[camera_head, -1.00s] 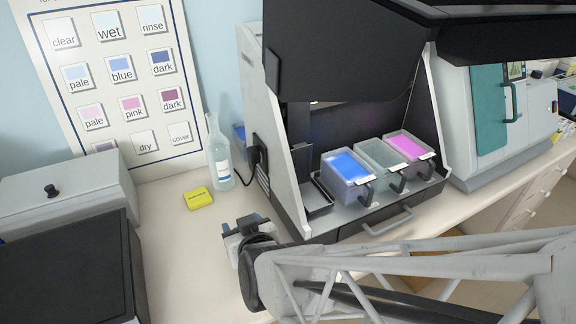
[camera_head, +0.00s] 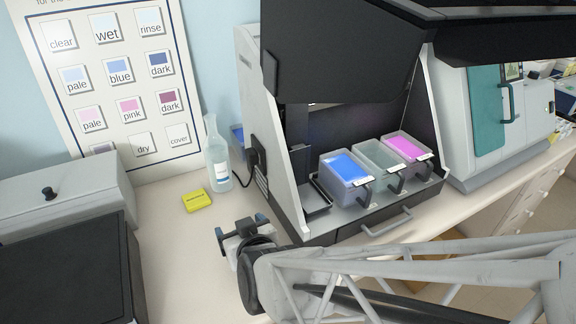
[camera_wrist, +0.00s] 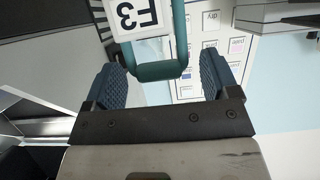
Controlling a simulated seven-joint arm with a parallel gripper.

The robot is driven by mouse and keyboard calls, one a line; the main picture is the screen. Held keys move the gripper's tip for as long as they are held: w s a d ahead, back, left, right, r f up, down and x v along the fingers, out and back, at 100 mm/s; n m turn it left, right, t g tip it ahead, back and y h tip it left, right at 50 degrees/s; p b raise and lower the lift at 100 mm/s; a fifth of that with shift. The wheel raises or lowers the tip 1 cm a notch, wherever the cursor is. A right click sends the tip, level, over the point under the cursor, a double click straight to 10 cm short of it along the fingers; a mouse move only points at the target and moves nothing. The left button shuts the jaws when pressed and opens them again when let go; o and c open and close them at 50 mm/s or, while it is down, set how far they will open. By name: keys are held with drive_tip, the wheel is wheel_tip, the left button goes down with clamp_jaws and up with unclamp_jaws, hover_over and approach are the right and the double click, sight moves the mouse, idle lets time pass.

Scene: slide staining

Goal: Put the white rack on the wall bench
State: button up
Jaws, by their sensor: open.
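My gripper (camera_head: 244,224) is open above the pale wall bench (camera_head: 185,240), left of the black-and-white staining cabinet. In the wrist view its two blue ribbed fingers (camera_wrist: 161,72) stand apart. A teal U-shaped bar (camera_wrist: 160,71) with a white tag (camera_wrist: 140,17), marked "E3" upside down, shows between and beyond the fingers. I cannot tell whether they touch it, or make it out in the head view. I cannot identify a white rack for certain in either view.
A yellow block (camera_head: 197,200) and a clear bottle (camera_head: 218,157) stand near the gripper. The cabinet (camera_head: 262,130) holds blue, clear and pink trays. A grey box (camera_head: 75,200) and black-topped unit (camera_head: 65,270) stand at left. Bare bench lies between them and the gripper.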

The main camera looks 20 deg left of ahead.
drive_tip(key=v, duration=1.1)
drive_tip(key=shift+s+d, duration=0.3)
drive_tip(key=shift+w, duration=0.1)
idle(0.7)
drive_tip(key=w+d+r+m+g+h, duration=0.1)
drive_tip(key=w+d+m+h, duration=0.2)
drive_tip(key=d, duration=0.5)
drive_tip(key=w+d+r+m+g+h, duration=0.1)
drive_tip(key=w+d+g+h, duration=0.1)
drive_tip(key=w+d, duration=0.45)
drive_tip(key=s+d+r+m+g+h, duration=0.2)
drive_tip(key=d, duration=0.8)
drive_tip(key=s+d+r+m+g+h, duration=0.1)
drive_tip(key=s+d+m+h, duration=0.1)
drive_tip(key=d, duration=0.7)
drive_tip(key=shift+s+d+r+m+g+h, duration=0.3)
drive_tip(key=shift+s+d+r+m+g, duration=0.1)
drive_tip(key=shift+s+m, duration=0.15)
drive_tip(key=shift+w, duration=0.1)
